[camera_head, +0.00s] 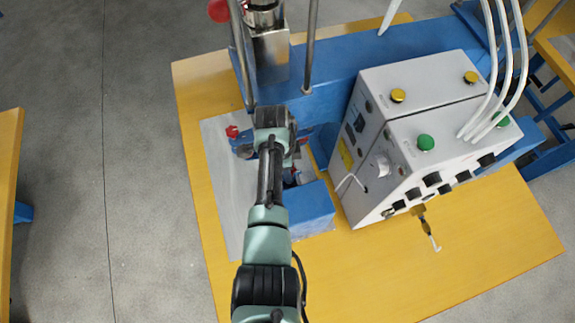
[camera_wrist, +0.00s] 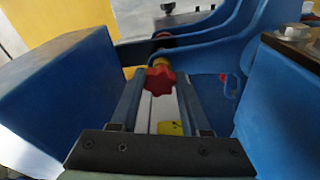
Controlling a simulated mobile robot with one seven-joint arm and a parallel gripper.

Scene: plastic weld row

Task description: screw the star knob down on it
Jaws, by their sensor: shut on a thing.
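A red star knob (camera_wrist: 160,80) shows in the wrist view between the tips of my gripper's two fingers (camera_wrist: 157,82). My gripper is shut on it, with one finger on each side. A yellow part (camera_wrist: 162,61) shows just behind the knob, with a dark rounded part beyond it. What the knob's underside rests on is hidden. In the head view my wrist (camera_head: 272,135) covers the fingertips and the held knob.
Blue machine walls (camera_wrist: 60,85) stand close on both sides of my gripper. A grey control box (camera_head: 425,140) with coloured buttons stands right of my arm. Metal posts (camera_head: 310,45) rise behind. The yellow table (camera_head: 375,285) is mostly clear at the front.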

